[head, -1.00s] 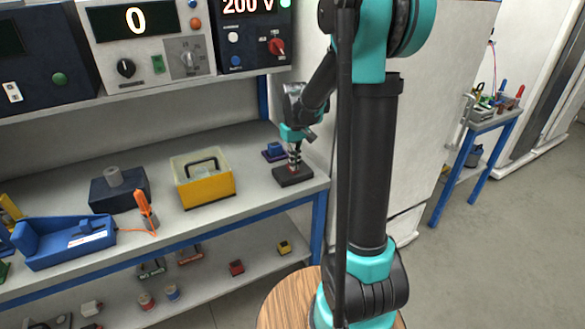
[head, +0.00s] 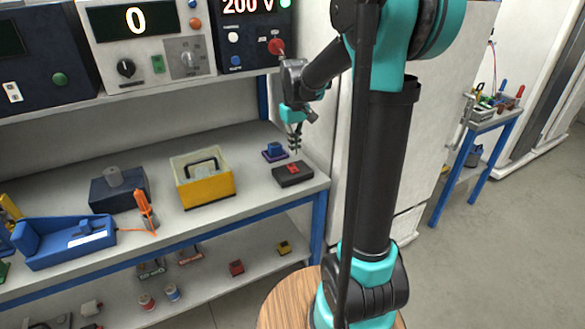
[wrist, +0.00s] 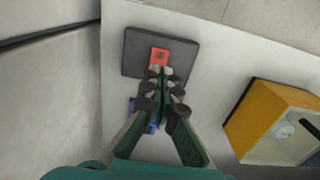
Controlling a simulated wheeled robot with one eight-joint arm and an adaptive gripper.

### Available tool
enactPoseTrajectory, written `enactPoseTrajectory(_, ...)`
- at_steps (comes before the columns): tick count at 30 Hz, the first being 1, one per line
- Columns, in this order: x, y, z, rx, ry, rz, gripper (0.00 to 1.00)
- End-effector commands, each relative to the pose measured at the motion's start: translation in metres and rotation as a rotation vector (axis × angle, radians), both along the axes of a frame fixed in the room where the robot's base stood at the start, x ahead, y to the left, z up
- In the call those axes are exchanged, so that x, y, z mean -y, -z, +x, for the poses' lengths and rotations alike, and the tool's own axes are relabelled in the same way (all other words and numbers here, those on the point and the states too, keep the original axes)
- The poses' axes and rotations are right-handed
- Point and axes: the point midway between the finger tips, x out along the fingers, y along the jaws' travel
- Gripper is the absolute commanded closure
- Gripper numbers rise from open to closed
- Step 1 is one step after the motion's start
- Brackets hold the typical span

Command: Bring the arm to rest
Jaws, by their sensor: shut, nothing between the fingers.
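My gripper (head: 295,147) hangs above the right end of the workbench, fingers pointing down, shut and empty. In the wrist view its fingertips (wrist: 160,74) meet in front of a black block with a red top piece. That black block (head: 292,178) lies on the bench below my gripper, with the red piece (head: 293,168) on it; the block also shows in the wrist view (wrist: 137,58). My arm reaches from the right over to the bench, its forearm angled down to the left.
A blue item on a purple base (head: 275,152) stands just behind the block. A yellow box (head: 205,185) is to its left. Instrument panels, one reading 200 V (head: 243,40), stand on the shelf above. A tall pale cabinet is behind my arm. Open floor (head: 490,260) lies at right.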

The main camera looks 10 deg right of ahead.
Motion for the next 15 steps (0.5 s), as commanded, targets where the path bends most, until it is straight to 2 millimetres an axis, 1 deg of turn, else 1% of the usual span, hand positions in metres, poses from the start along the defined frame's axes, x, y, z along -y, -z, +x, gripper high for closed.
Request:
enactPoseTrajectory(8, 0.000, 0.000, 0.000, 0.000, 0.000, 0.000, 1.00)
enactPoseTrajectory(10, 0.001, 0.001, -0.004, 0.006, 0.005, 0.001, 1.00)
enactPoseTrajectory(11, 0.002, 0.002, -0.007, 0.010, 0.009, 0.001, 1.00)
enactPoseTrajectory(13, 0.005, 0.006, -0.019, 0.029, 0.026, 0.003, 1.00)
enactPoseTrajectory(14, 0.007, 0.008, -0.026, 0.042, 0.037, 0.004, 1.00)
enactPoseTrajectory(15, 0.010, 0.013, -0.038, 0.059, 0.052, 0.007, 1.00)
